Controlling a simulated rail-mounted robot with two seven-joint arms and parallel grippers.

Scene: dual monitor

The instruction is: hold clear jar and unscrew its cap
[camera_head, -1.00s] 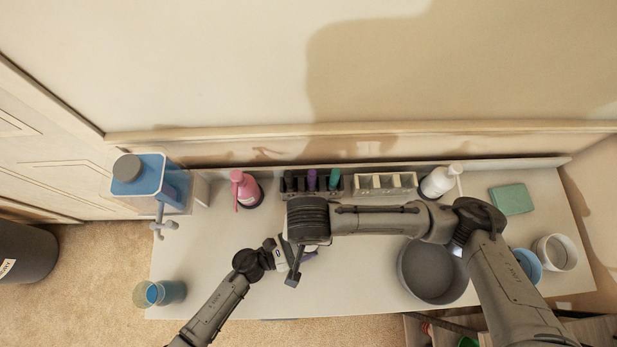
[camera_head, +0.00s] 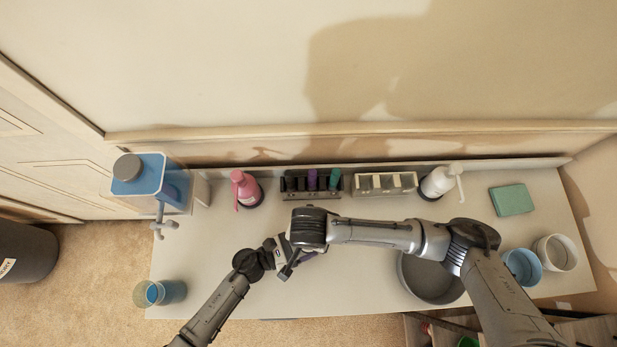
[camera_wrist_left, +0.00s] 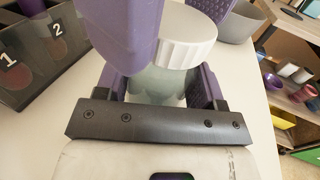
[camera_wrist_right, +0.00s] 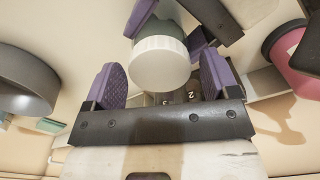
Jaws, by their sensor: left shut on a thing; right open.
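The clear jar (camera_wrist_left: 155,85) with a ridged white cap (camera_wrist_left: 187,38) is between my grippers. My left gripper (camera_wrist_left: 160,82) is shut on the jar's body, with a purple finger on either side. In the right wrist view the white cap (camera_wrist_right: 160,63) lies between the spread purple fingers of my right gripper (camera_wrist_right: 162,75), with gaps on both sides. The jar's body (camera_wrist_right: 166,22) shows behind it. A right finger covers part of the jar and cap in the left wrist view. In the head view my right wrist hides the jar.
A pink bottle (camera_head: 245,190), a dark numbered rack (camera_head: 300,186), a pale rack (camera_head: 385,185) and a white pump bottle (camera_head: 438,182) line the back of the table. A grey bowl (camera_head: 432,285) is to the right. The front left of the table (camera_head: 215,260) is mostly clear.

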